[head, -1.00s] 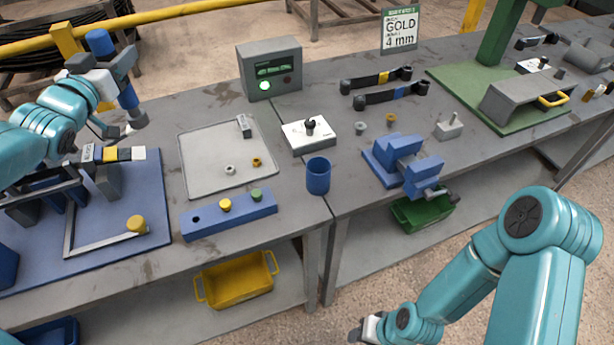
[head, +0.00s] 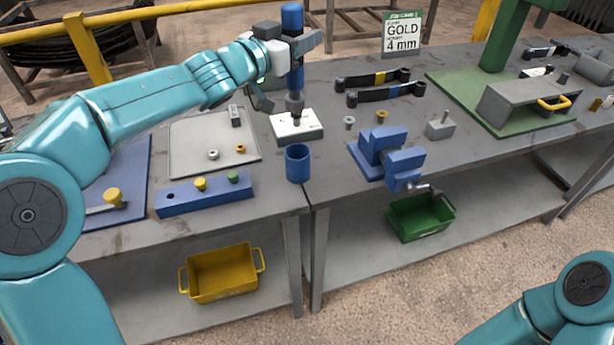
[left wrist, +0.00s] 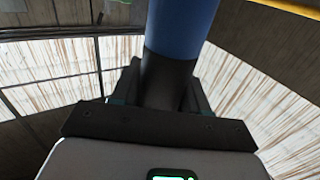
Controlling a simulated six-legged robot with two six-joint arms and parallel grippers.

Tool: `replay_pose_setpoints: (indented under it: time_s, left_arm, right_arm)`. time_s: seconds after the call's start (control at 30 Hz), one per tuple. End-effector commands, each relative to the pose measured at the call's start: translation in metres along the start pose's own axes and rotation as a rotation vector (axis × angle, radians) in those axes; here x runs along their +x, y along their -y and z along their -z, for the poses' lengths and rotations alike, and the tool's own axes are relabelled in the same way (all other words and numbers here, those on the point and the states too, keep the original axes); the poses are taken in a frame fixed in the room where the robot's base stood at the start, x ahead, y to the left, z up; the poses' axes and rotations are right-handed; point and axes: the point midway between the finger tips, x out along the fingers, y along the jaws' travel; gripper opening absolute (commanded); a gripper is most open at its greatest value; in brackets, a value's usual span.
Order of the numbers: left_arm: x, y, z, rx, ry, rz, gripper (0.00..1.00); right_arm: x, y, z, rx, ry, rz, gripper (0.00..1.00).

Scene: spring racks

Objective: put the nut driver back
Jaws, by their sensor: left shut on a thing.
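The nut driver (head: 294,80) has a blue handle and a dark lower end, and is upright. My left gripper (head: 288,48) is shut around its handle. The left wrist view also shows the blue handle (left wrist: 182,25) rising between the dark jaws. In the head view the driver's lower end overlaps a white-topped box (head: 309,126); I cannot tell whether they touch. An empty-looking blue cup (head: 298,166) stands on the bench in front of that box. My right gripper is out of view.
A grey tray (head: 190,146) with small nuts and a blue block (head: 205,196) with yellow and green knobs lie left of the cup. A blue fixture (head: 385,150) stands to the right. A grey box is partly hidden behind my left arm. Bench between cup and fixture is clear.

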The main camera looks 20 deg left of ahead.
Motion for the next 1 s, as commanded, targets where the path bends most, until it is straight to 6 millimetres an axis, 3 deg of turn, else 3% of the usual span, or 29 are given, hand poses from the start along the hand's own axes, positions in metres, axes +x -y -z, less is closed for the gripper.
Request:
replay_pose_setpoints:
  time_s: [0.13, 0.3, 0.5, 0.77, 1.0]
  left_arm:
    - [0.001, -0.004, -0.022, -0.001, -0.002, -0.010, 0.00]
    - [0.001, -0.005, -0.070, -0.002, -0.001, -0.011, 0.00]
    - [0.001, -0.007, -0.117, -0.001, -0.002, -0.011, 0.00]
    - [0.002, -0.010, -0.141, 0.001, -0.006, -0.012, 0.00]
    - [0.003, -0.010, -0.182, -0.001, -0.002, -0.012, 0.00]
  right_arm:
    - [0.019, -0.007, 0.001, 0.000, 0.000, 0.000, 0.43]
    - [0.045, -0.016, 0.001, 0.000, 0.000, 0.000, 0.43]
    - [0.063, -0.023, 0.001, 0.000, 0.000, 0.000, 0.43]
    - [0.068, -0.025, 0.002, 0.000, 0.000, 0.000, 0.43]
    - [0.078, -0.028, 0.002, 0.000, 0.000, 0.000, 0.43]
